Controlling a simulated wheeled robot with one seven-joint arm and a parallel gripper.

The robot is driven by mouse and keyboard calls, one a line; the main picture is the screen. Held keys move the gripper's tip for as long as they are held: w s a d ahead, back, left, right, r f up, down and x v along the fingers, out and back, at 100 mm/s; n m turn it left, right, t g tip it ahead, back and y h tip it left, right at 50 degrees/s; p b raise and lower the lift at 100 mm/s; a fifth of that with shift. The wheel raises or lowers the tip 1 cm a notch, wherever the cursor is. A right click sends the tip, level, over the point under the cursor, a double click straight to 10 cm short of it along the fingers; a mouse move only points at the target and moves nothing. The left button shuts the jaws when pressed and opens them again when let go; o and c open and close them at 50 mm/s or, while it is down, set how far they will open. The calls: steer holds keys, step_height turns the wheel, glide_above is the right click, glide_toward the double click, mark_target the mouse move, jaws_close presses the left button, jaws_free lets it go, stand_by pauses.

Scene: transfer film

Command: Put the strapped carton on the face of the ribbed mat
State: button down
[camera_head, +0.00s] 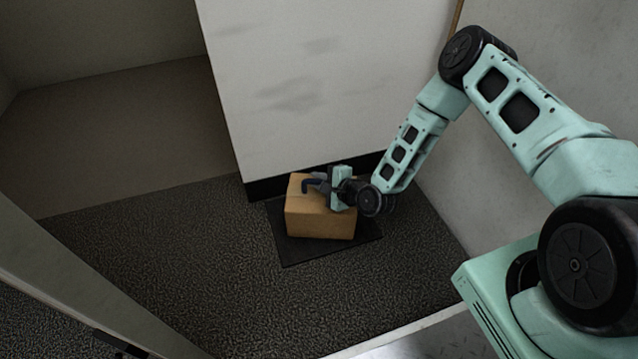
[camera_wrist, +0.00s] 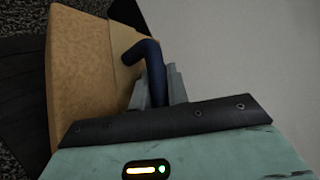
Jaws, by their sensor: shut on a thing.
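The carton (camera_head: 318,224) is a brown box with a dark blue strap handle (camera_head: 312,184) on top. It is over the dark mat (camera_head: 287,250) on the floor by the white wall panel, and appears to rest on it. My gripper (camera_head: 326,183) is at the carton's top and shut on the strap handle. In the wrist view the handle (camera_wrist: 152,70) stands between the grey fingers (camera_wrist: 160,88), and the carton's tan side (camera_wrist: 85,75) shows at the left. The carton hides much of the mat, and any ribs are too small to tell.
A white panel (camera_head: 320,90) with a black base strip stands right behind the mat. A pale wall (camera_head: 540,60) rises at the right. Dark carpet (camera_head: 170,260) lies clear to the left. A pale post (camera_head: 80,280) crosses the lower left.

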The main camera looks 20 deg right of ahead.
steer(key=shift+r, duration=0.15)
steer(key=c, duration=1.4)
jaws_free()
steer(key=shift+f, duration=0.2)
steer(key=shift+o, duration=0.2)
